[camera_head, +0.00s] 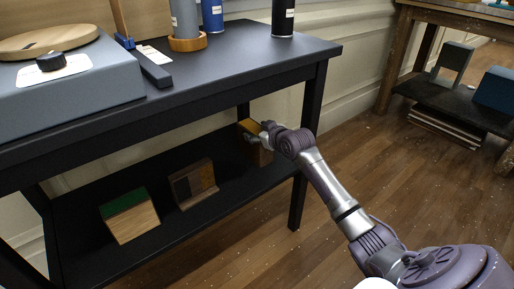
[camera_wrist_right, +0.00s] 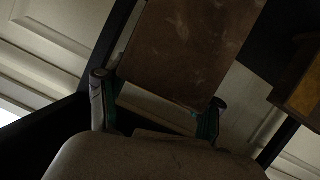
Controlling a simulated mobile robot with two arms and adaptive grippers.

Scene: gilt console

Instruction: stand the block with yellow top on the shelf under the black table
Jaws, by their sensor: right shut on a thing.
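The block with yellow top (camera_head: 249,127) is under the black table (camera_head: 236,66), near its right end. In the right wrist view, the block's brown side (camera_wrist_right: 188,40) fills the space between and beyond my fingers (camera_wrist_right: 157,112). My left gripper is not in view.
A green-topped block (camera_head: 130,214) and a dark-patched wooden block (camera_head: 194,184) stand on the shelf to the left. A black table leg (camera_head: 308,150) is close to my forearm. Bottles and a grey box (camera_head: 70,85) are on the tabletop. A second table (camera_head: 445,14) stands at right.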

